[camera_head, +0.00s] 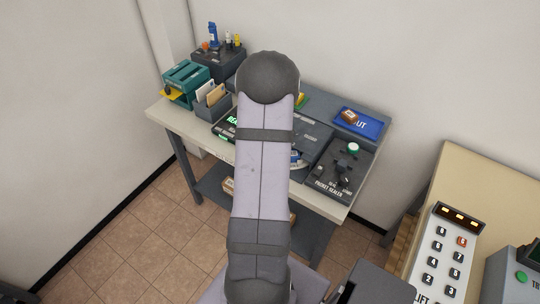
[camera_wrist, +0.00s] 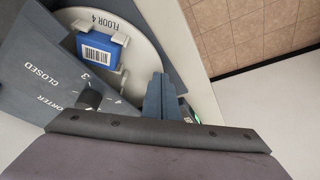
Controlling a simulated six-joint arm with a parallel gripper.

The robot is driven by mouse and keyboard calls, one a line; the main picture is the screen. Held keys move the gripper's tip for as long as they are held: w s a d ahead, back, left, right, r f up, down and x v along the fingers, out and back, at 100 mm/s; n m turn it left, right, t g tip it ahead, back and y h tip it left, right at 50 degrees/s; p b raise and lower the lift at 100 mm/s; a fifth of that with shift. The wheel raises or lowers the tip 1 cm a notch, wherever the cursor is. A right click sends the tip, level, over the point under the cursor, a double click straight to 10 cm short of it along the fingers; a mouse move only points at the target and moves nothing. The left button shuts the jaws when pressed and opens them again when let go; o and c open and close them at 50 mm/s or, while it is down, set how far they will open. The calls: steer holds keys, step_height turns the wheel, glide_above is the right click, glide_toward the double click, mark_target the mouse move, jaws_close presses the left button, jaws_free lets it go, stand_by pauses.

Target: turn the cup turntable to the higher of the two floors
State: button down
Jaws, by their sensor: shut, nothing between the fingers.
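The turntable (camera_wrist: 139,52), a pale round disc, shows in part at the upper left of the wrist view. No other floor label shows. In the head view my arm hides the gripper and most of the turntable.
The worktable (camera_head: 167,119) carries a teal machine (camera_head: 186,82), a letter holder (camera_head: 212,101), a blue tray (camera_head: 358,124) with a brown parcel, and a packet sealer (camera_head: 340,170) with raised controls. A keypad panel (camera_head: 440,250) stands on another table at the right.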

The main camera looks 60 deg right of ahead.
steer(key=shift+w+d, duration=0.35)
steer(key=shift+w, duration=0.35)
steer(key=shift+w+d, duration=0.3)
steer(key=shift+w, duration=0.35)
steer(key=shift+w+d, duration=0.1)
